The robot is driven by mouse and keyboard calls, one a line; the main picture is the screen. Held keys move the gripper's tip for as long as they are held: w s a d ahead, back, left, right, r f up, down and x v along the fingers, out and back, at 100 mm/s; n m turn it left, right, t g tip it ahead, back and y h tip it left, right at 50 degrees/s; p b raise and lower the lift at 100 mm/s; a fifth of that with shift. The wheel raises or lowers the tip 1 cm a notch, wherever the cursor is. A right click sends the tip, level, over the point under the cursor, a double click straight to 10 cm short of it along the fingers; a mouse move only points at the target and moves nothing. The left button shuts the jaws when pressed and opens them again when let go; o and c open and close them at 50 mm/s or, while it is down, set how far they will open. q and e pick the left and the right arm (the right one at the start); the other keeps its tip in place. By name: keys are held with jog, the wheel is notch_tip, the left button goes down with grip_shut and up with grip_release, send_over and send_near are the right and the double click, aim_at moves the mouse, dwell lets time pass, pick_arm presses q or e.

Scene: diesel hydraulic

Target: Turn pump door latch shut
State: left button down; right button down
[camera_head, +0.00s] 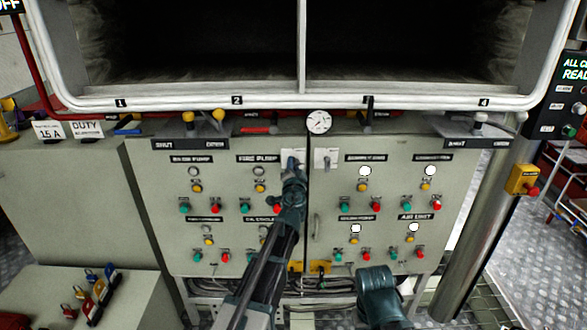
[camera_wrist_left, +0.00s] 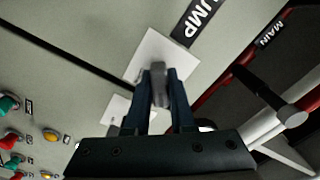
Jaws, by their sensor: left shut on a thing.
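The pump door (camera_head: 222,215) is the left panel of the pale cabinet, with a "FIRE PUMP" label. Its latch is a grey lever (camera_wrist_left: 158,84) on a white plate (camera_wrist_left: 140,62) beside the door seam. My left gripper (camera_head: 293,163) reaches up to this plate in the head view and hides most of the lever. In the left wrist view my left gripper (camera_wrist_left: 160,92) is shut on the lever, one dark finger on each side. A dark teal part of my right arm shows low in the head view; its fingers do not show.
A similar white latch plate (camera_head: 325,160) with a lever sits on the right door, close beside my left gripper. Buttons and lamps cover both panels. A gauge (camera_head: 318,122) and a red handle (camera_head: 258,130) are just above. Yellow brackets (camera_head: 319,267) sit below.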

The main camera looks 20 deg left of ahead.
pick_arm(q)
jog(key=n, duration=0.4)
jog(key=shift+n, duration=0.3)
jog(key=n, duration=0.5)
jog(key=c, duration=0.7)
grip_release()
jog(key=shift+s, duration=0.1)
